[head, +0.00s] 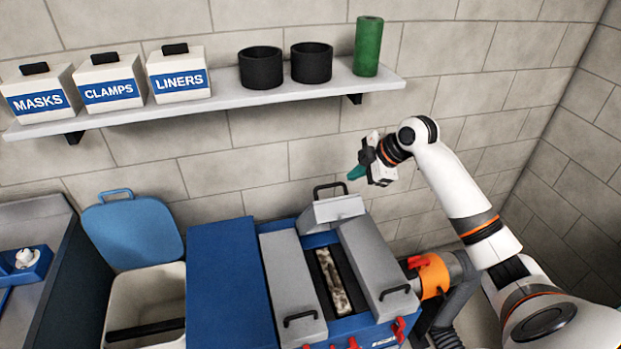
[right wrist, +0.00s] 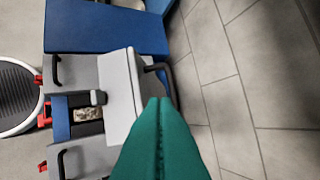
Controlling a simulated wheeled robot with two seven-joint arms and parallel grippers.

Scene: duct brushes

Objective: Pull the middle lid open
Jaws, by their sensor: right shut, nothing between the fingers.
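The middle lid (head: 333,211) is a light grey cover with a black bar handle (head: 330,188) at the back of the blue machine. It sits raised and tilted at the far end of the middle slot, which is uncovered and shows a dirty, mottled brush (head: 332,283). In the right wrist view the lid (right wrist: 118,98) and its handle (right wrist: 158,68) lie just beyond my fingertips. My right gripper (head: 354,173) has teal fingers, shut and empty, above and right of the handle. They look apart from it. My left gripper is out of view.
Grey side lids (head: 291,280) (head: 374,265) lie flat beside the slot. An open bin with a blue lid (head: 132,230) stands left. A wall shelf (head: 230,101) above holds labelled boxes, two black cups and a green cylinder (head: 368,47). An orange-collared duct (head: 434,275) is right.

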